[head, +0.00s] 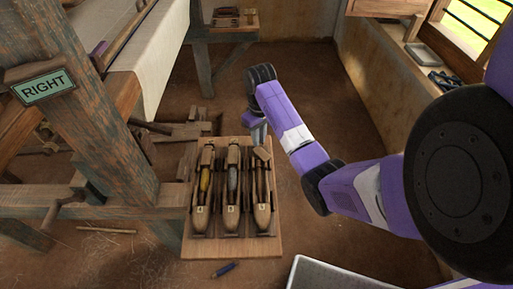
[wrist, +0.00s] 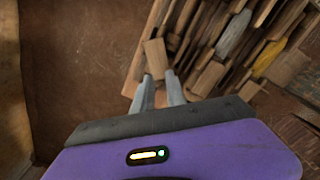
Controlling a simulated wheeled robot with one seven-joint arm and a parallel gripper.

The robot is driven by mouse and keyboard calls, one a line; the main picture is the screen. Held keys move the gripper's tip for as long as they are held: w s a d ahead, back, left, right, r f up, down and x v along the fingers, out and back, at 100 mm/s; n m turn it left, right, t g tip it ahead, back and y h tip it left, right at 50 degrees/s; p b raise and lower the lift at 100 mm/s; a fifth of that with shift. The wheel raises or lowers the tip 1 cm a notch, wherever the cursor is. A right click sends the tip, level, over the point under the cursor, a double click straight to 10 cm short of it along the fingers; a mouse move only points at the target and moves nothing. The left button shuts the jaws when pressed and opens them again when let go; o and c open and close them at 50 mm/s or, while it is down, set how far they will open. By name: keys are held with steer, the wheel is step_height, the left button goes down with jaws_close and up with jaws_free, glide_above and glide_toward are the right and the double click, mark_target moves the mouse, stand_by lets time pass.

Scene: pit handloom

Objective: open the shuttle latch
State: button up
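Three wooden boat-shaped shuttles lie side by side on a wooden board: the left shuttle (head: 202,190) with yellow thread, the middle shuttle (head: 232,190) with grey thread, and the right shuttle (head: 262,205) with no bright thread visible. A small wooden block (head: 262,153) sits tilted at the far end of the right shuttle; it also shows in the wrist view (wrist: 155,55). My gripper (head: 258,136) points down at this block. In the wrist view its two grey fingers (wrist: 160,78) stand apart, with the block's near end at their tips. Whether they grip it is unclear.
A pale tray (head: 335,275) is at the front. A bench (head: 225,32) stands behind; a windowsill is at right.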

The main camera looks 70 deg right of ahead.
mark_target(259, 150)
step_height(259, 150, down, 6)
stand_by(0.4)
jaws_close()
